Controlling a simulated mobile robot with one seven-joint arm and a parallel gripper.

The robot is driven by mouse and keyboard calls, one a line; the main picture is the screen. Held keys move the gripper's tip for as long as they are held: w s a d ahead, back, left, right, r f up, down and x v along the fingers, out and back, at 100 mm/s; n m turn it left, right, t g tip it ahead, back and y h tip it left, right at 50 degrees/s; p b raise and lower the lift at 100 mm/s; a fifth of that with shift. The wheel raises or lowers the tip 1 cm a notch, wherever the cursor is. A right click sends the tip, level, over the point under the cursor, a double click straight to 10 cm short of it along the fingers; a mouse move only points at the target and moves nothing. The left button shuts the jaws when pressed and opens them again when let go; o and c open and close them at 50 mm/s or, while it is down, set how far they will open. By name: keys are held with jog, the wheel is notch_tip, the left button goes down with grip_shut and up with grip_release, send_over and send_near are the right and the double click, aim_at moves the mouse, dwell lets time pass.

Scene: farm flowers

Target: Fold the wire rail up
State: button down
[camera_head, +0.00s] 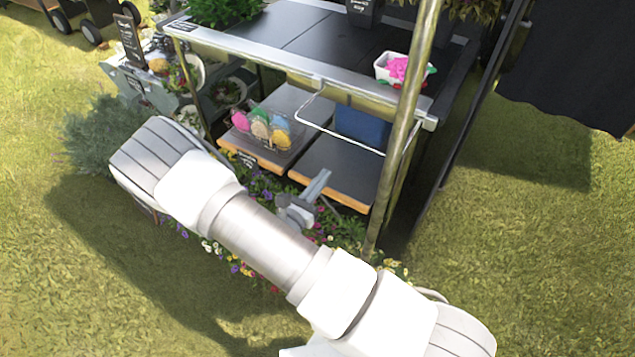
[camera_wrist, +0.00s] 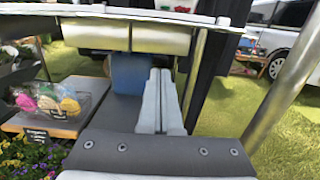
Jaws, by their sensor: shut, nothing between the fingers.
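The wire rail (camera_head: 340,136) is a thin white wire loop on the front edge of the black-topped stand (camera_head: 300,35). In the head view it hangs out and down from that edge, its long bar crossing in front of the lower shelf. My gripper (camera_head: 324,176) is below the long bar, in front of the shelf, apart from the rail. In the wrist view my gripper (camera_wrist: 160,72) has its two grey fingers together with nothing between them. A pale bar crosses the top of the wrist view; I cannot tell whether it is the rail.
A blue box (camera_head: 362,123) and a clear tray of colored bundles (camera_head: 268,128) sit on the lower shelf. A metal post (camera_head: 408,120) stands right of the rail. A white pot with pink flowers (camera_head: 398,68) is on the top. Flowers grow below the shelf; grass lies open around.

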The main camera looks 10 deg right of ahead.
jog(key=w+d+r, duration=0.4)
jog(key=w, duration=0.1)
jog(key=shift+r+b, duration=0.15)
jog(key=shift+b, duration=0.2)
jog(key=shift+s+d+r, duration=0.1)
